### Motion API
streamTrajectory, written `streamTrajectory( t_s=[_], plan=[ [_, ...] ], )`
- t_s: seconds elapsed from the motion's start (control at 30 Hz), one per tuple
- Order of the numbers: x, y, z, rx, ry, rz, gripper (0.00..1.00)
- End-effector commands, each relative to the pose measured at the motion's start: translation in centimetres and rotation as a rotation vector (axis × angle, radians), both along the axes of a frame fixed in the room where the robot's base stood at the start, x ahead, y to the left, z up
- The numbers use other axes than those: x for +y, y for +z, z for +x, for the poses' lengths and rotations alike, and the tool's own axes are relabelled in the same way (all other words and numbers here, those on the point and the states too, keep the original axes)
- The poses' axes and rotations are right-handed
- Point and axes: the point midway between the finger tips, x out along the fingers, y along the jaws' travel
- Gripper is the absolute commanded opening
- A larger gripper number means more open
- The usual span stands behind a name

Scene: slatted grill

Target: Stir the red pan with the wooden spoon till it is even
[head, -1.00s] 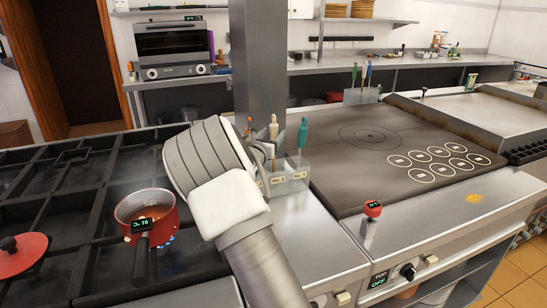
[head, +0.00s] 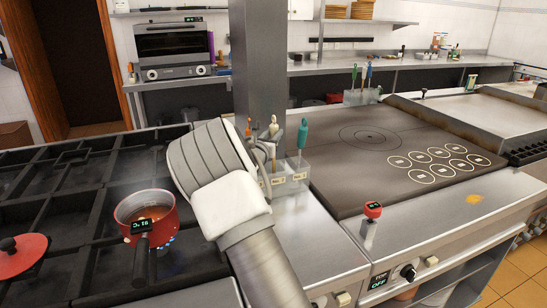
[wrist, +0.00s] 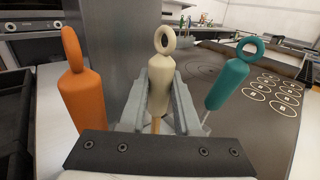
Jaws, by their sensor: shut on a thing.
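The red pan (head: 146,212) sits on a lit burner at the left in the head view, with reddish-brown contents and a dark handle toward the front. A small display shows above its handle. My gripper (wrist: 160,90) is shut on the cream handle (wrist: 161,78) of an upright utensil, between an orange and a teal handle. A wood-coloured shaft shows just below the fingers, so this looks like the wooden spoon; its lower end is hidden. In the head view the cream handle (head: 274,127) stands at the utensil holder (head: 290,178), right of my wrist.
An orange handle (wrist: 76,85) and a teal handle (wrist: 232,77) stand close on either side of my gripper. A metal column (head: 258,60) rises right behind. A red lid (head: 22,254) lies at the far left. The dark hotplate (head: 350,160) at right is clear.

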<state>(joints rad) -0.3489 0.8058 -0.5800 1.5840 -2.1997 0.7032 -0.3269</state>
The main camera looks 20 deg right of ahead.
Motion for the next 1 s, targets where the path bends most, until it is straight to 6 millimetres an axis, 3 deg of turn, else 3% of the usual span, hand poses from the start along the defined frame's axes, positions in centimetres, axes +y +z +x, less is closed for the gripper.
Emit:
streamTrajectory(
  t_s=[1.0],
  plan=[
    [0.0,5.0,0.0,-0.001,0.0,0.0,0.0]
  ],
)
